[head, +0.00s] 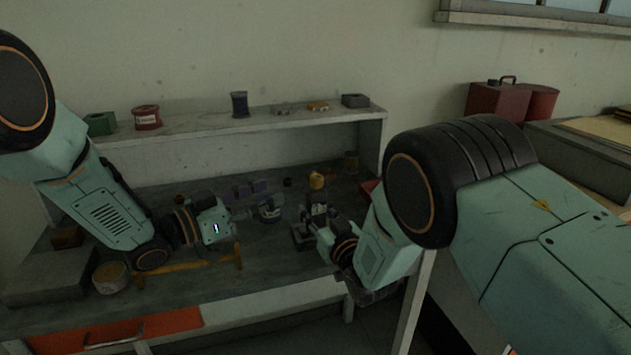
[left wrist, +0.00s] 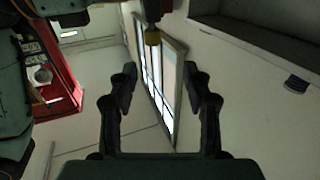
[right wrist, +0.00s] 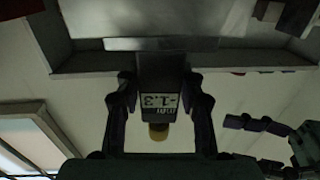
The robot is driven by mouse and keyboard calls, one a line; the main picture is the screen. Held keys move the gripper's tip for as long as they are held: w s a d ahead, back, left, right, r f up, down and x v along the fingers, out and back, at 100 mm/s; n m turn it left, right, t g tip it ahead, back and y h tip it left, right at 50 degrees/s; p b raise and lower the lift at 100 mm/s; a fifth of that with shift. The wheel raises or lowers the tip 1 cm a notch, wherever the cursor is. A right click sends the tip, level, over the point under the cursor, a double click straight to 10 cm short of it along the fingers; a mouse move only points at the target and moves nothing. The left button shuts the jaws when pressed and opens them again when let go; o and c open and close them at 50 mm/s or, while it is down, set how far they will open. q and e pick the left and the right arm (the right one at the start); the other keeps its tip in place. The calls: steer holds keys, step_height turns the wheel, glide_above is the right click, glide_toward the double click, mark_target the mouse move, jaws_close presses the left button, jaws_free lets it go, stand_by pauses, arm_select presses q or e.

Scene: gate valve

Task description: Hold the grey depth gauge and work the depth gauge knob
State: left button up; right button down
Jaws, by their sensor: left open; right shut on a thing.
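The grey depth gauge (right wrist: 162,75) shows in the right wrist view as a dark block with a "-1.3 mm" readout, upside down. My right gripper (right wrist: 160,95) is shut on it, one finger on each side. The brass-coloured knob (right wrist: 158,132) sticks out at the gauge's near end. In the left wrist view a brass tip (left wrist: 152,37) on a dark stem, apparently the same knob, lies beyond the fingertips. My left gripper (left wrist: 160,78) is open and empty, apart from the knob. In the head view, my left gripper (head: 240,215) is over the bench, left of my right gripper (head: 314,226); the gauge is hard to make out there.
The bench (head: 190,285) holds a round tin (head: 110,277), a jar (head: 269,211) and a yellow item (head: 317,181). A raised shelf (head: 205,130) behind carries a red can (head: 146,117), a green box (head: 101,123) and a dark spool (head: 240,104). Space between the grippers is narrow.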

mark_target(311, 183)
arm_select(q)
steer(key=shift+g, duration=0.5)
steer(key=x, duration=1.2)
steer(key=shift+s+d, duration=0.3)
steer(key=shift+d, duration=0.1)
jaws_close()
